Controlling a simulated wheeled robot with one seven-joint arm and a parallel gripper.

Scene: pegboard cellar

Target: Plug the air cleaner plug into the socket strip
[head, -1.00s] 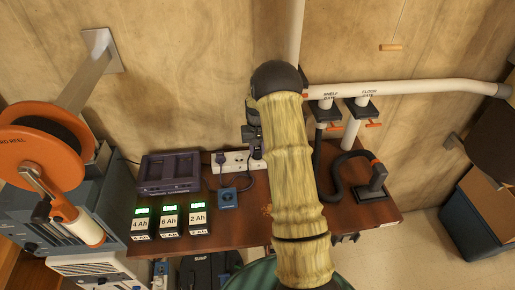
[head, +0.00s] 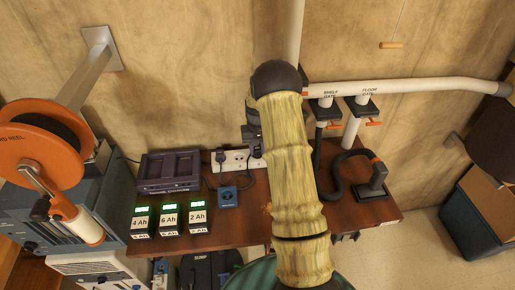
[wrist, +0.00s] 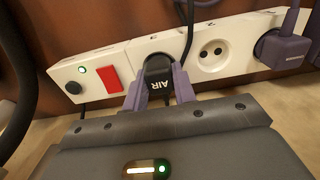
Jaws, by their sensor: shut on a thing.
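The white socket strip (wrist: 105,72) runs across the wrist view, with a red switch and a green light at its left end. It also lies at the back of the bench in the head view (head: 234,155). My gripper (wrist: 160,84) is shut on the black air cleaner plug (wrist: 158,88), marked AIR, with one finger on each side. The plug is at the socket beside the red switch and covers most of it. How deep it sits cannot be told. In the head view my arm hides most of my gripper.
The neighbouring socket (wrist: 211,57) is empty. A purple plug (wrist: 280,45) fills the socket further right. A black cable (wrist: 188,35) passes behind the gripped plug. A charger (head: 169,172), labelled batteries (head: 170,219) and a small blue box (head: 228,197) stand left of my arm, a black hose (head: 332,185) right.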

